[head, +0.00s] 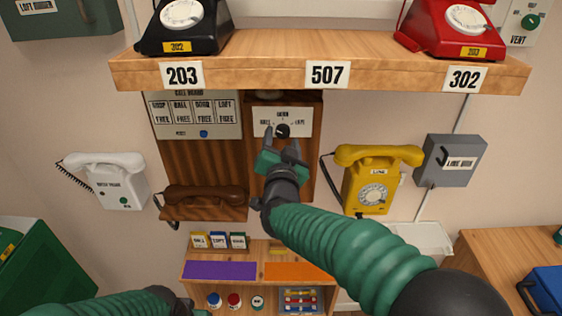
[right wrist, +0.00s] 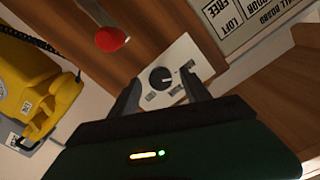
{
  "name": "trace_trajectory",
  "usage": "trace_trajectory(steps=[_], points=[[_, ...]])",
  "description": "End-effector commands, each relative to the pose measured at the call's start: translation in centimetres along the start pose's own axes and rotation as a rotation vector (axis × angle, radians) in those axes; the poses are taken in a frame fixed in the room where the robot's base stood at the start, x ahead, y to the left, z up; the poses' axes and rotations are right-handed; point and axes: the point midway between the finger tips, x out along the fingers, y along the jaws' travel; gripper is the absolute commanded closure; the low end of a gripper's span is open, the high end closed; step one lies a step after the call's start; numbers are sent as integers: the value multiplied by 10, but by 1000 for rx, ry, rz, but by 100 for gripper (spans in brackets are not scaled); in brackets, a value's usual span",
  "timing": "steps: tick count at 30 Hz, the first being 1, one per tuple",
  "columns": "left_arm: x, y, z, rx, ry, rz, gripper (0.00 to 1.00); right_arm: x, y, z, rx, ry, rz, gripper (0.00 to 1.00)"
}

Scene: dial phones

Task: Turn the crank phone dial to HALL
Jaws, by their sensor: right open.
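The crank phone (head: 254,168) is a brown wooden wall box at the centre of the head view. Its white dial plate (head: 300,118) carries small labels at left, top and right, too small to read surely. The black dial knob (head: 283,130) also shows in the right wrist view (right wrist: 160,78); a pale mark on it seems to face the call board side. My right gripper (head: 281,148) is open just in front of the plate, its fingers on either side of the knob in view; contact cannot be told. My left gripper (head: 196,312) is mostly cut off at the bottom edge.
A wooden shelf (head: 250,45) with black and red phones overhangs the dial. A call board (head: 195,115) is at left, a yellow phone (head: 371,180) at right. A red knob (right wrist: 112,39) sticks out near the dial in the right wrist view. A low cabinet (head: 255,250) stands below.

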Motion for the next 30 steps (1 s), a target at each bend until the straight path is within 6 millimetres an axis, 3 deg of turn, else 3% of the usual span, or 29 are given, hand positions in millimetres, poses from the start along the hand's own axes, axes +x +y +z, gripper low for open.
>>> trace_trajectory(steps=[9, 15, 20, 30], points=[[23, 0, 6, 0, 0, 0, 64, -92, 1, 4, 1, -1, -3, 45], [28, 0, 7, 0, 0, 0, 64, -135, 0, 4, -1, -5, -2, 45], [29, 0, 7, 0, 0, 0, 64, -148, 1, 4, -2, -5, 1, 45], [29, 0, 7, 0, 0, 0, 64, -148, 0, 4, -1, -5, 1, 45]])
